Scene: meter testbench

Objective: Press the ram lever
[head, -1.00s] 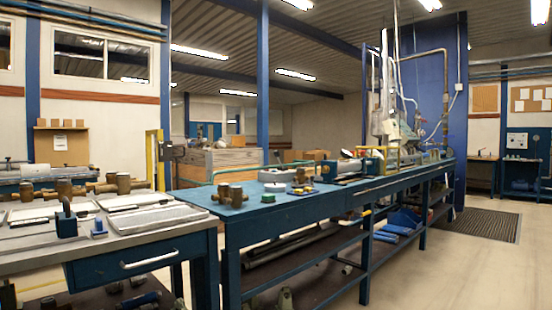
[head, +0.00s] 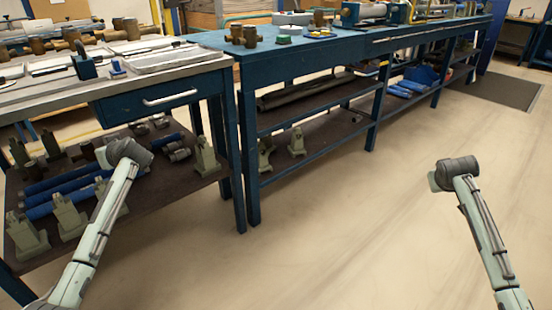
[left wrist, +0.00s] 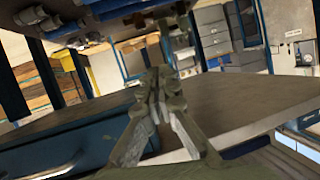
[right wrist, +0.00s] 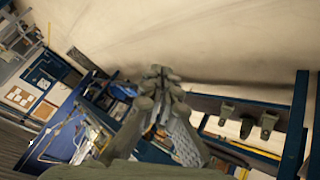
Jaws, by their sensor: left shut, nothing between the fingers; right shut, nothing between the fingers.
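A small blue block with an upright dark handle (head: 84,67) stands on the left workbench, near its front edge. I cannot tell for certain that this is the ram lever. My left arm reaches in low at the left, in front of the bench's lower shelf. My left gripper (left wrist: 158,82) is shut and empty in the left wrist view. My right arm stands over open floor at the right, apart from the benches. My right gripper (right wrist: 160,78) is shut and empty in the right wrist view. Neither gripper touches anything.
The left workbench (head: 215,62) has white trays, brass fittings and a drawer (head: 165,98). The long blue bench (head: 310,55) runs to the back right. Lower shelves hold blue cylinders and grey stands (head: 72,215). The floor (head: 350,215) in front is clear.

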